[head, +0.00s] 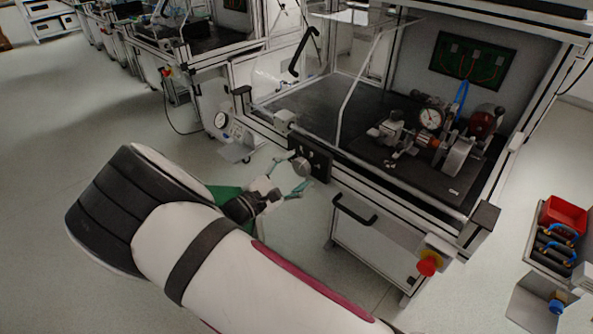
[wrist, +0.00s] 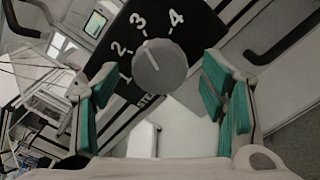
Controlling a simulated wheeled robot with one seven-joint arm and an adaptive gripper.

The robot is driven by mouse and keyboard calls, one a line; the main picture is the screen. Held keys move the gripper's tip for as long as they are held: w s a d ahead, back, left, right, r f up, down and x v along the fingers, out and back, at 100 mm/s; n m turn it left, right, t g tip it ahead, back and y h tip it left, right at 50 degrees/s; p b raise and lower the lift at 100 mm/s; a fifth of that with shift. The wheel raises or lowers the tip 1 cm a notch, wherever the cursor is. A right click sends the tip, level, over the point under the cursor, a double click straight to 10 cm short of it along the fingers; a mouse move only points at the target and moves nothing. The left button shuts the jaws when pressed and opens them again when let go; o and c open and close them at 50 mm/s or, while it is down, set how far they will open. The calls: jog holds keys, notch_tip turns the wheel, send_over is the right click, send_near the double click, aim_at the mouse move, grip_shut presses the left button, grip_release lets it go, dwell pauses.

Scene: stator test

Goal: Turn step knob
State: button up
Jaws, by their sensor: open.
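The step knob (wrist: 159,66) is a round grey dial on a black panel (wrist: 191,30) with the numbers 1 to 4, seen in the wrist view. A light pointer line on the knob's upper left side lies nearest the 3, as far as I can tell. In the head view the knob (head: 302,166) sits on the black panel at the front of the workbench. My gripper (head: 284,180) is open in front of it. In the wrist view its green-padded fingers (wrist: 158,98) stand wide on both sides, with the knob between and beyond them. I see no contact.
A black handle (head: 354,210) is on the bench front, right of the panel. A red emergency button (head: 428,266) is further right. A test rig (head: 440,140) stands on the bench top. A side cart with a red bin (head: 564,214) is at the far right.

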jog(key=v, duration=1.1)
jog(key=s+d+r+m+g+y+p, duration=0.1)
jog(key=s+d+r+m+g+p, duration=0.15)
jog(key=d+r+m+g, duration=0.55)
jog(key=s+d+r+m+g+y+p, duration=0.1)
jog(key=s+d+r+m+g, duration=0.3)
jog(key=d+r, duration=0.9)
jog(key=s+d+r+m+t+y+p, duration=0.1)
jog(key=s+d+r+m+y+p, duration=0.1)
jog(key=s, duration=0.9)
jog(key=s+d+r+m+t+y+p, duration=0.1)
jog(key=s+d+r+m+y+p, duration=0.1)
jog(key=s+d+r+m+y, duration=0.2)
jog(key=s+d+r+y, duration=0.3)
jog(key=s+d, duration=0.2)
jog(key=s, duration=0.1)
jog(key=shift+s+d+r+m, duration=0.15)
jog(key=shift+s+r+m, duration=0.15)
jog(key=shift+s+r, duration=0.1)
dwell(0.5)
